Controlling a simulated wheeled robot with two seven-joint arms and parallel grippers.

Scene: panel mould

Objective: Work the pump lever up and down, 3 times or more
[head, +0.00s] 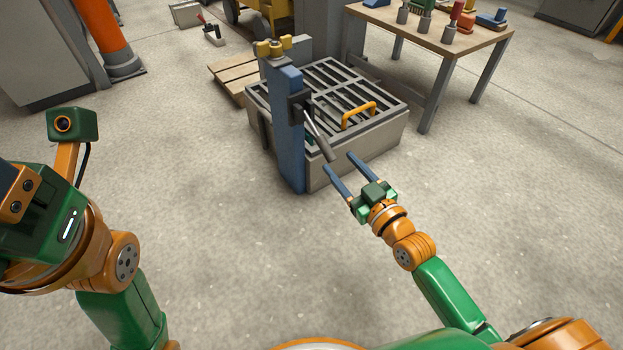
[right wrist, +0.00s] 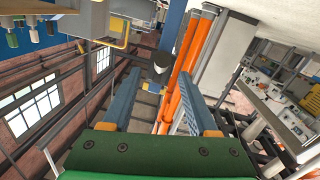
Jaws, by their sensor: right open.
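The pump lever (head: 317,134) is a thin metal rod with a dark grip at its lower end. It slants down to the right from a dark bracket on a blue upright post (head: 289,130). My right gripper (head: 338,161) is open, its two blue fingers pointing at the lever's grip. In the right wrist view the dark end of the lever (right wrist: 160,63) shows just beyond and between the spread fingertips (right wrist: 163,78). The fingers appear apart from it. My left gripper (head: 14,190) is at the left edge, partly cut off, so its jaws cannot be judged.
Behind the post is a grey box with a slatted grate (head: 385,97) and a yellow handle (head: 358,115). A wooden table (head: 440,48) with tools stands at the back right. A pallet (head: 228,72) lies behind. The floor in front is clear.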

